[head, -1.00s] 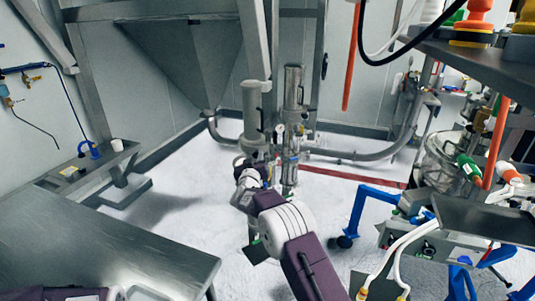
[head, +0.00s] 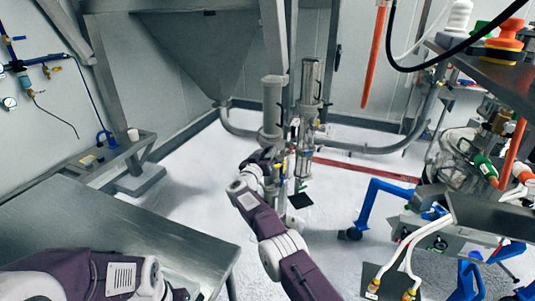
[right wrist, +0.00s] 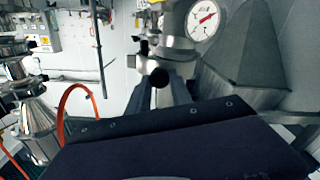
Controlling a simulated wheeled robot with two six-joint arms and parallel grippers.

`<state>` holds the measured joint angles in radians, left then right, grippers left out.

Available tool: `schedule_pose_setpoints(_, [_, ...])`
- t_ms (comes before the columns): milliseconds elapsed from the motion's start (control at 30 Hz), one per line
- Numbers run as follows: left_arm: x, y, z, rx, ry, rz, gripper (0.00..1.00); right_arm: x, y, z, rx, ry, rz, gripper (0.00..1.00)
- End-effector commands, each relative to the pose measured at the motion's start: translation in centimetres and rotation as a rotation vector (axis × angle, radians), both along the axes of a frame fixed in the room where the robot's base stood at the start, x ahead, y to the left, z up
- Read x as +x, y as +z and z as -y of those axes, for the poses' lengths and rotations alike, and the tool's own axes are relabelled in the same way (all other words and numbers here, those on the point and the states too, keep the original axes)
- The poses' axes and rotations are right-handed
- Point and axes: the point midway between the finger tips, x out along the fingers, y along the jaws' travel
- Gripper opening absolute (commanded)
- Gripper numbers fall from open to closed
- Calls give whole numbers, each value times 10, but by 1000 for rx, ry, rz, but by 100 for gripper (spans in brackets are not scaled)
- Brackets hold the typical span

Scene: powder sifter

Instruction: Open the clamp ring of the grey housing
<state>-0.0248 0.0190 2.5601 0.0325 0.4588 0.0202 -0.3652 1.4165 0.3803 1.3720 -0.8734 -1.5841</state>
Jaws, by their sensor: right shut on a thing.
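The grey housing (head: 272,105) is a tall upright grey cylinder in the middle of the head view, beside a shiny metal column. Its clamp ring is small and mostly hidden behind my right gripper (head: 268,160) in the head view. In the right wrist view my right gripper (right wrist: 160,92) has its dark fingers closed around a round black-ended handle (right wrist: 160,77), which seems to be the clamp ring's handle. A metal fitting stands just behind it. My left arm shows at the lower left of the head view, but its gripper is out of frame.
A steel table (head: 110,220) fills the lower left. A blue-framed cart (head: 370,205) and a dark shelf (head: 490,70) stand at the right. A round gauge (right wrist: 203,19) sits close above my right gripper. White floor lies open around the column.

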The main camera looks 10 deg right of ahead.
Motion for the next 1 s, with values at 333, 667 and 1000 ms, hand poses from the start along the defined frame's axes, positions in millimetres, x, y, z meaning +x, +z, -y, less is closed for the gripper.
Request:
schedule_pose_setpoints(333, [0, 0, 0, 0, 0, 0, 36, 0, -2, -1, 2, 2, -3, 31])
schedule_pose_setpoints(667, [0, 0, 0, 0, 0, 0, 36, 0, -2, -1, 2, 1, -3, 48])
schedule_pose_setpoints(1000, [0, -12, 0, 0, 0, 1, 36, -1, 35, 2, 2, 0, -1, 48])
